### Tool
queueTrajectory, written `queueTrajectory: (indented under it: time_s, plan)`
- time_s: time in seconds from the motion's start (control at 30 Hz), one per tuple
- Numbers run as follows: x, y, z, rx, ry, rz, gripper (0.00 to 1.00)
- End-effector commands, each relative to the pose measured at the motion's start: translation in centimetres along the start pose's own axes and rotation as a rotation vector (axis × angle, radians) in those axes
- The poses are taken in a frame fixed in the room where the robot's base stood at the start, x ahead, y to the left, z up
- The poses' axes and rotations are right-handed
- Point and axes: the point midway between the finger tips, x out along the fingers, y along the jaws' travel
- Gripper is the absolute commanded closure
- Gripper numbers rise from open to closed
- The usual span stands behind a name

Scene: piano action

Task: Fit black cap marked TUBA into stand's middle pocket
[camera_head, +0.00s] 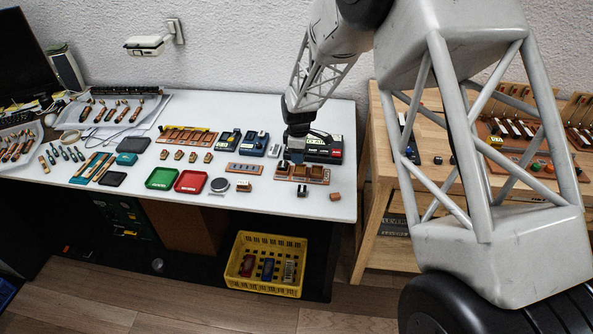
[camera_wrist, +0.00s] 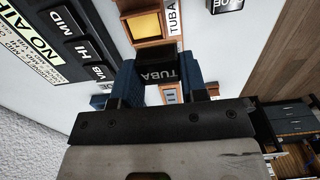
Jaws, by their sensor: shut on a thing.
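The black cap marked TUBA (camera_wrist: 161,73) is between the blue fingers of my gripper (camera_wrist: 158,82) in the wrist view. My gripper is shut on it. The brown stand (camera_head: 318,173) is on the white table, and my gripper (camera_head: 295,158) is right over it in the head view. In the wrist view the stand (camera_wrist: 169,47) shows a yellow-floored pocket beyond the cap and another part between the fingers. A white TUBA label lies beside that yellow pocket. The cap overlaps the stand's middle in view; I cannot tell whether they touch.
Another dark cap (camera_head: 302,190) and a small brown block (camera_head: 335,197) lie in front of the stand. A black labelled box (camera_head: 322,155) stands close behind it. Red (camera_head: 190,181) and green trays are to the left. A yellow crate (camera_head: 268,238) is on the floor below.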

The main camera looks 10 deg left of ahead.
Motion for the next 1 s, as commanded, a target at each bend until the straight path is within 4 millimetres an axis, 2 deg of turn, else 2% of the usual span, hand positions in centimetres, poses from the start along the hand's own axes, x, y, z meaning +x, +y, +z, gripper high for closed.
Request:
queueTrajectory:
  time_s: [0.1, 0.23, 0.73, 1.0]
  plan:
    - [-0.1, 1.4, 0.0, -0.005, 0.000, -0.001, 0.83]
    - [-0.3, 2.0, -0.1, -0.007, 0.000, 0.000, 0.83]
    - [-0.1, 2.1, 0.0, -0.007, 0.000, -0.001, 0.83]
    - [0.8, 2.0, -0.1, -0.007, 0.000, -0.001, 0.83]
